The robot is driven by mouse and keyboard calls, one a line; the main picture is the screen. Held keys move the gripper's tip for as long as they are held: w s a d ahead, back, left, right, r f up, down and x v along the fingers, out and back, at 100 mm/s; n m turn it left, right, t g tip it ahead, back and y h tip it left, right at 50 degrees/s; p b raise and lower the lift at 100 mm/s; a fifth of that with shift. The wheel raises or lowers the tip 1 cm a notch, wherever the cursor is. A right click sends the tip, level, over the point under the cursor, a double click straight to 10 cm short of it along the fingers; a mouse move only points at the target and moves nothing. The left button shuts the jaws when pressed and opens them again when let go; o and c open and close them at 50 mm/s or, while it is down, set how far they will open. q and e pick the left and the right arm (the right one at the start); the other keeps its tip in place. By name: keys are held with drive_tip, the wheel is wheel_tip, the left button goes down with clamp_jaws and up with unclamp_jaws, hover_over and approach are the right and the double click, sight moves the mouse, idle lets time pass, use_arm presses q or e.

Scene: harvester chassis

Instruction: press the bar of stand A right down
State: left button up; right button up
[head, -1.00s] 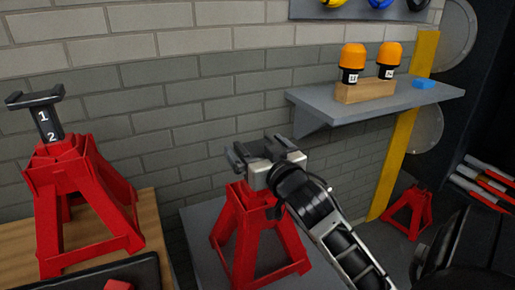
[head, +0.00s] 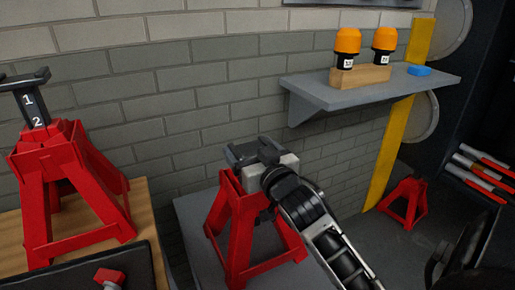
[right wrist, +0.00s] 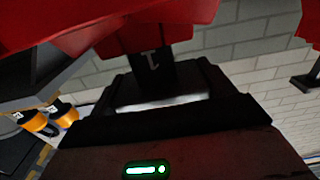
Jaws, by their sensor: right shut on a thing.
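Two large red stands show in the head view, and I can make out no letter on either. The left stand (head: 68,185) has a dark bar (head: 33,104) marked 1 and 2 standing well out of its top. My right gripper (head: 262,153) is at the top of the middle stand (head: 242,225), shut on its dark bar. In the right wrist view this bar (right wrist: 152,68) shows a mark 1 between the dark fingers (right wrist: 160,100). In the head view the gripper sits close above the red top and hides most of the bar. My left gripper is not in view.
A grey wall shelf (head: 310,91) holds two orange-capped bottles (head: 347,48) in a wooden block (head: 360,76) and a blue block (head: 419,70). A small red stand (head: 405,203) stands at the right. A dark tray (head: 75,270) with a red-topped item (head: 109,276) lies at the lower left.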

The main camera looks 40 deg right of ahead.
drive_tip(key=o, duration=1.3)
drive_tip(key=shift+f, duration=0.35)
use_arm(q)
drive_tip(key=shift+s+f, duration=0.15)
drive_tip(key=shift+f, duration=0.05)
use_arm(e)
drive_tip(key=shift+r, duration=0.1)
drive_tip(key=shift+s, duration=0.15)
use_arm(q)
drive_tip(key=p, duration=0.2)
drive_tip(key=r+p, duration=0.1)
drive_tip(key=p, duration=0.1)
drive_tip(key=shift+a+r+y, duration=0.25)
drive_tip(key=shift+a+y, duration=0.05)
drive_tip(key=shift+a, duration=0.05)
use_arm(e)
drive_tip(key=v, duration=1.5)
drive_tip(key=shift+s+a+r, duration=0.15)
drive_tip(key=shift+s, duration=0.2)
